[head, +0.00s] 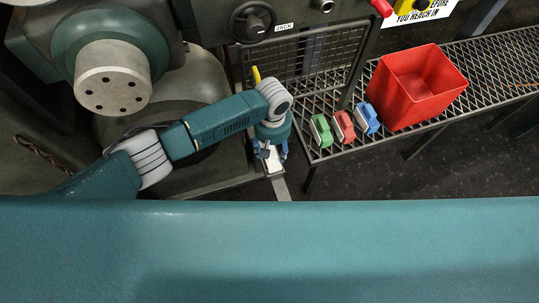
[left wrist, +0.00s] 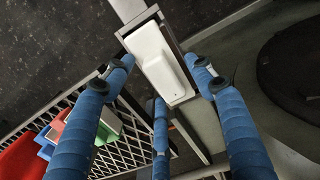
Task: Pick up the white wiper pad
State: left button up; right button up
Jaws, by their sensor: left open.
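The white wiper pad (head: 273,162) is a pale block on a narrow dark holder at the end of a metal strip, below the machine's front. In the left wrist view the pad (left wrist: 161,62) lies lengthwise in the holder, with a raised ridge along it. My left gripper (head: 270,152) points down right over the pad. In the left wrist view its blue fingers (left wrist: 163,80) are spread on both sides of the pad, open and empty. I cannot tell whether any finger touches it. My right gripper is not in view.
A mesh shelf (head: 480,70) to the right carries a red bin (head: 415,88) and green (head: 321,130), red (head: 344,126) and blue (head: 367,118) blocks. A wire guard (head: 315,50) stands behind the gripper. A large grey roll end (head: 112,78) is at the left.

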pick_arm(q)
grip_shut()
jog(key=shift+r, duration=0.15)
